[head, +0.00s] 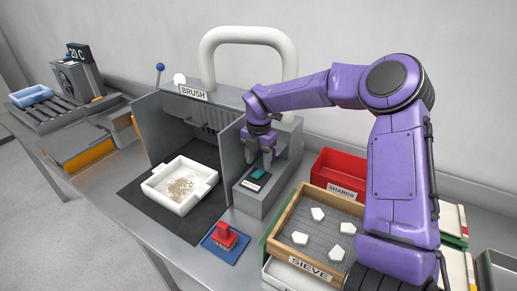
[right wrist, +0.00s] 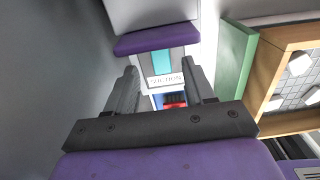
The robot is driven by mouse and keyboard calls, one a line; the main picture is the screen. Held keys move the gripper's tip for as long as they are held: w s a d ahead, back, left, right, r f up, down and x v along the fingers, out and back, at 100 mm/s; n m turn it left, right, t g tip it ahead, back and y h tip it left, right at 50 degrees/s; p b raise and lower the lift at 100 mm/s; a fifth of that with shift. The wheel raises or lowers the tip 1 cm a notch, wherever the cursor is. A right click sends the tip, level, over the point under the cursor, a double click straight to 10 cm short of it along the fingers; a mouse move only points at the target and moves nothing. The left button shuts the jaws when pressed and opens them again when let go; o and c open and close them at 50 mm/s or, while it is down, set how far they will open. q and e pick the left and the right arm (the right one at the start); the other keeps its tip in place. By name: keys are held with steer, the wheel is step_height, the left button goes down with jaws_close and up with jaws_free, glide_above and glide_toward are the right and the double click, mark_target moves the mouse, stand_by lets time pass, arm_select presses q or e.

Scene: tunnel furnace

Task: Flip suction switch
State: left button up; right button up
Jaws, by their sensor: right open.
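The suction switch (head: 258,174) is a small teal rocker on top of a grey block at the right side of the brush booth. It also shows in the right wrist view as a teal strip (right wrist: 162,61), with a white lettered label (right wrist: 166,81) below it. My right gripper (head: 260,160) points down just above the switch, its fingers apart and nothing between them. In the right wrist view, the open fingers (right wrist: 161,76) frame the label and the switch. I cannot tell whether they touch the switch. My left gripper is not in view.
The brush booth (head: 165,128) has a white tray (head: 160,203) of crumbs in front. A red block on a blue plate (head: 224,249) stands nearby. The wooden sieve box (head: 284,220) with white shards and a red shards bin (head: 340,168) are at right.

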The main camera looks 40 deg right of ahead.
mark_target(259, 172)
step_height(259, 172, up, 7)
steer(key=b, duration=0.1)
steer(key=shift+f, duration=0.1)
stand_by(0.5)
